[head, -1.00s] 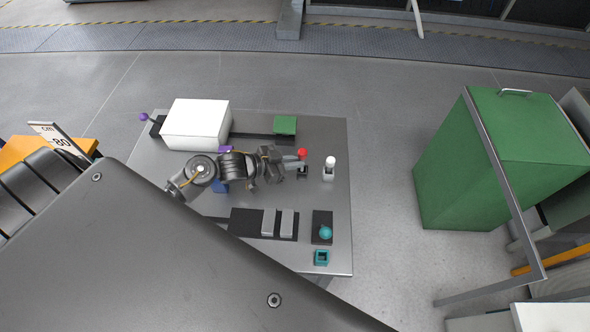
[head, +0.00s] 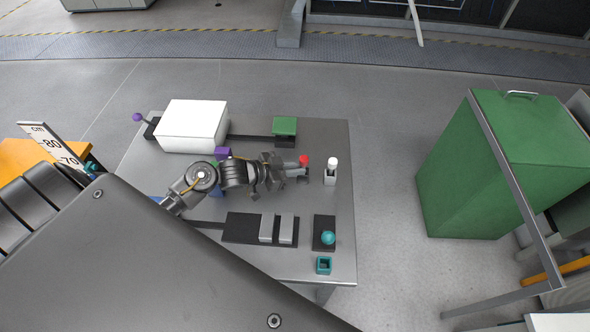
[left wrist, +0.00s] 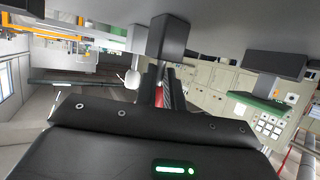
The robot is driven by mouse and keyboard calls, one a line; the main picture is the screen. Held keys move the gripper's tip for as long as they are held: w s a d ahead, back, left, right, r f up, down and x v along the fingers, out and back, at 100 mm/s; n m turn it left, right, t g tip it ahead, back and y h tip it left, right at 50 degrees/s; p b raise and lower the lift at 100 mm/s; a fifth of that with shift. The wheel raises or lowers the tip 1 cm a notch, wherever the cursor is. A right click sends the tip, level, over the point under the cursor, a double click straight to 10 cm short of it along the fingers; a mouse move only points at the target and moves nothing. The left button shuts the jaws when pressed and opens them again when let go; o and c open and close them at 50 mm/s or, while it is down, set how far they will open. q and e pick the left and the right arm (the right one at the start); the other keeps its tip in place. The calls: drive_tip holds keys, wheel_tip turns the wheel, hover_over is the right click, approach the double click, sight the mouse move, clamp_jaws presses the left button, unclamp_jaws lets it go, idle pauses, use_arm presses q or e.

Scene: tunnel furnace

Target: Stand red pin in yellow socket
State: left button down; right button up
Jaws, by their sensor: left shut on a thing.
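The red pin shows as a round red head (head: 304,160) at the right end of my left arm, near the table's right side. My left gripper (head: 297,167) is shut on it. In the left wrist view, a strip of red (left wrist: 159,96) shows between the dark fingers (left wrist: 164,88). A small dark block (head: 303,177) stands just below the red head in the head view; I cannot tell whether the pin touches it. I see no yellow socket in these views; my arm covers part of the table. My right gripper is not in view.
A white pin stands in a grey block (head: 330,177), close right of the red head. A teal ball (head: 328,238) and teal socket (head: 324,265) are nearer the front.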

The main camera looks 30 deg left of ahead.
use_arm(q)
drive_tip(key=shift+f, duration=0.2)
drive_tip(key=c, duration=1.5)
unclamp_jaws()
drive_tip(key=shift+r, duration=0.2)
drive_tip(key=shift+s+a, duration=0.25)
drive_tip(key=v, duration=1.1)
drive_tip(key=shift+r+b, duration=0.2)
drive_tip(key=shift+b, duration=0.1)
drive_tip(key=shift+s, duration=0.15)
